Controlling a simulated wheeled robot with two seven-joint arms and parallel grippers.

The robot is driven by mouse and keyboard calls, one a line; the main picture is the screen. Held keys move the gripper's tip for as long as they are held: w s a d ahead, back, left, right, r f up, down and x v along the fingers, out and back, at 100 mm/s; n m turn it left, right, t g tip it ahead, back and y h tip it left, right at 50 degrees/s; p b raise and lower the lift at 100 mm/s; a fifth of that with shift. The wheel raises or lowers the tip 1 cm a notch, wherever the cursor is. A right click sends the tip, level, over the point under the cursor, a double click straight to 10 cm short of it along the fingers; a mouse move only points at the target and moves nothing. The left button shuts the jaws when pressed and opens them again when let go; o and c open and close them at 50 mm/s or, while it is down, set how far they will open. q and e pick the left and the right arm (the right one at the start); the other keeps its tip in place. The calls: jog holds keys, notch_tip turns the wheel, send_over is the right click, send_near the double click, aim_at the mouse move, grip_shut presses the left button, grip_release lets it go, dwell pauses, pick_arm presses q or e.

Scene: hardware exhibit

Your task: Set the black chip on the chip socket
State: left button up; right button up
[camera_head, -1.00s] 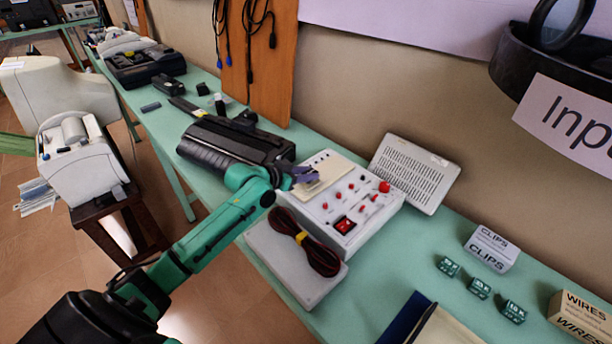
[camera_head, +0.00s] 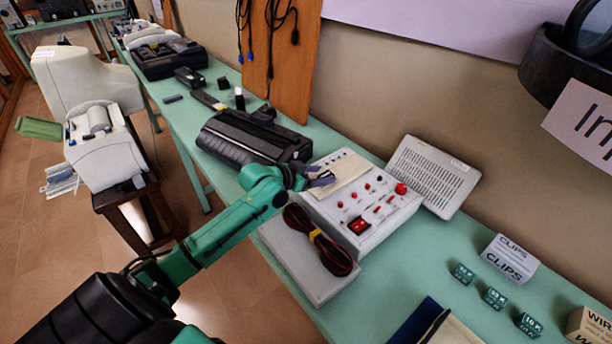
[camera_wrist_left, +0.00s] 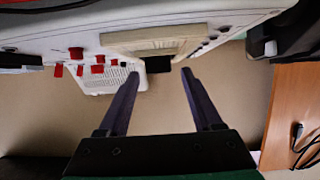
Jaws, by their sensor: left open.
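A beige chip socket plate (camera_head: 345,178) lies on the upper left of a white control box (camera_head: 385,208). It also shows in the left wrist view (camera_wrist_left: 130,43). A small dark block, which looks like the black chip (camera_wrist_left: 160,64), shows at the plate between my fingertips in the left wrist view. I cannot tell whether it is seated or only rests there. My left gripper (camera_head: 322,180) is open at the plate, with its two fingers (camera_wrist_left: 160,72) apart on either side of the block. In the head view the gripper hides most of the chip. My right gripper is not in view.
Red knobs and a red switch (camera_head: 358,225) stand on the control box. A coiled cable (camera_head: 318,240) lies in front, a black case (camera_head: 250,140) to the left, a grilled white panel (camera_head: 430,177) behind. Clips box (camera_head: 510,260) and small green blocks (camera_head: 494,298) lie right.

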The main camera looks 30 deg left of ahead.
pick_arm(q)
jog(key=v, duration=1.1)
jog(key=shift+r, duration=0.1)
